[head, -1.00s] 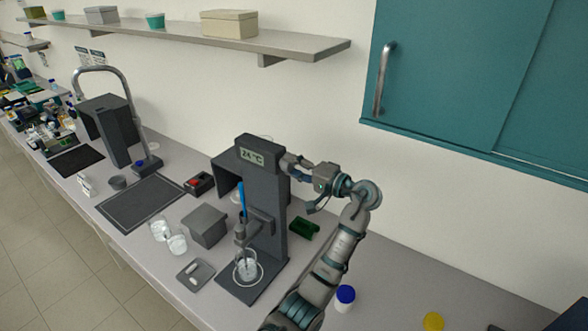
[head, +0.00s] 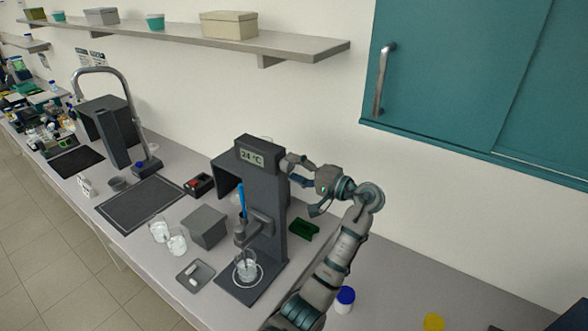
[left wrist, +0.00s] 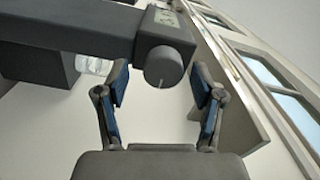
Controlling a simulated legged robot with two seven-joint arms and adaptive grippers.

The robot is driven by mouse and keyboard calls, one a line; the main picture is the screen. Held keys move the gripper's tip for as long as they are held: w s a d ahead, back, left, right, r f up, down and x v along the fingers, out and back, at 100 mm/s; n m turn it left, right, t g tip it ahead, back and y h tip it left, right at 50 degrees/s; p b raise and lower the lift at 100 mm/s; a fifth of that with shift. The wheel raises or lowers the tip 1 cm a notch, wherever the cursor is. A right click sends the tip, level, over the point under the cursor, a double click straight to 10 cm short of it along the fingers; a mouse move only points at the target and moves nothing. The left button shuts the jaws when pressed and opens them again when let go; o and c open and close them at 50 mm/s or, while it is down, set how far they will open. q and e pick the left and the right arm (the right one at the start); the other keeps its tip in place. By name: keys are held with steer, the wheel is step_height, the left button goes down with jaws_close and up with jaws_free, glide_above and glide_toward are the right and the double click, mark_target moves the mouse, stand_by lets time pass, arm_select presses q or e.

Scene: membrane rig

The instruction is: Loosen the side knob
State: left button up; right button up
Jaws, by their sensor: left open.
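The side knob (left wrist: 163,66) is a dark grey round cylinder with a thin light mark on its end face. In the left wrist view it sits at the end of a dark grey housing. My left gripper (left wrist: 160,80) is open, with one blue-padded finger on each side of the knob and a gap to both. In the head view my left gripper (head: 298,172) is at the upper right side of the dark membrane rig (head: 273,215), whose display (head: 251,156) reads 24 °C. The knob cannot be told clearly from the fingers there. My right gripper is out of view.
A beaker (head: 246,268) stands on the rig's base. A grey box (head: 205,226), a small tray (head: 195,275) and glassware (head: 176,241) are left of the rig. A green block (head: 304,229) and a blue-capped jar (head: 344,298) are right of it. The shelf (head: 280,46) is above.

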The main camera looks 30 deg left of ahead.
arm_select(q)
steer(key=d, duration=1.1)
steer(key=shift+s+d, duration=0.3)
steer(key=shift+s, duration=0.1)
steer(key=shift+a+f, duration=0.15)
